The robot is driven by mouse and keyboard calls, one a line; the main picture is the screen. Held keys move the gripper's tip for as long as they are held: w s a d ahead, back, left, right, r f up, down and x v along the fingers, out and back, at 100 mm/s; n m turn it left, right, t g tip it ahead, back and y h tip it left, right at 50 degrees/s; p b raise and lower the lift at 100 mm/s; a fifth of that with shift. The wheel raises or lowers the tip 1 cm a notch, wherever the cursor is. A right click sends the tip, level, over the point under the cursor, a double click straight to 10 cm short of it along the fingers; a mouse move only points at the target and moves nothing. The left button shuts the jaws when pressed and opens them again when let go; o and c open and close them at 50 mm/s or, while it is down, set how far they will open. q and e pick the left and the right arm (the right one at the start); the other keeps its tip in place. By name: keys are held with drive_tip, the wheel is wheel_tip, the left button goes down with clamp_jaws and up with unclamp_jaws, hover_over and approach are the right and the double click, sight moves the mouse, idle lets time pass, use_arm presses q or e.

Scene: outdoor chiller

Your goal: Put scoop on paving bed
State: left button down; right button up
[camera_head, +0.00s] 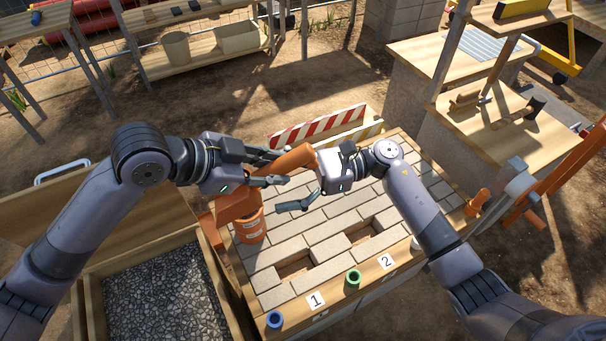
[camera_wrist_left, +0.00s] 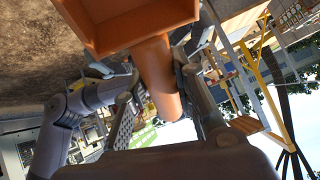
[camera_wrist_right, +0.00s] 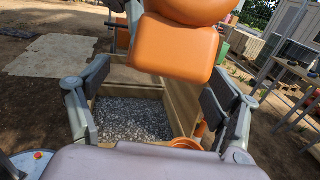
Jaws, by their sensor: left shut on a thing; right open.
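The orange scoop (camera_head: 296,158) is held in the air above the paving bed (camera_head: 329,229), a wooden-framed bed of grey pavers. My left gripper (camera_head: 277,168) is shut on its handle, which shows between the fingers in the left wrist view (camera_wrist_left: 158,78). The scoop's open pan (camera_wrist_left: 130,18) fills the top of that view. My right gripper (camera_wrist_right: 158,85) is open, with the scoop (camera_wrist_right: 180,45) just beyond its fingers in the right wrist view. I cannot tell whether it touches the scoop.
An orange bucket (camera_head: 250,227) stands at the bed's left side, below the scoop. A gravel bin (camera_head: 98,305) adjoins on the left. The bed has paver gaps by labels 1 and 2. Blue (camera_head: 274,319) and green (camera_head: 353,277) cups sit on the front edge. A striped barrier (camera_head: 318,126) stands behind.

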sight(254, 188)
drive_tip(key=shift+s+a, duration=0.25)
drive_tip(key=shift+a, duration=0.9)
drive_tip(key=shift+s+a, duration=0.2)
drive_tip(key=shift+a, duration=0.95)
drive_tip(key=shift+c, duration=0.5)
use_arm(q)
drive_tip(key=shift+d, duration=0.1)
use_arm(e)
drive_tip(key=c, duration=1.2)
use_arm(q)
drive_tip(key=c, duration=1.2)
unclamp_jaws()
drive_tip(key=shift+c, duration=0.2)
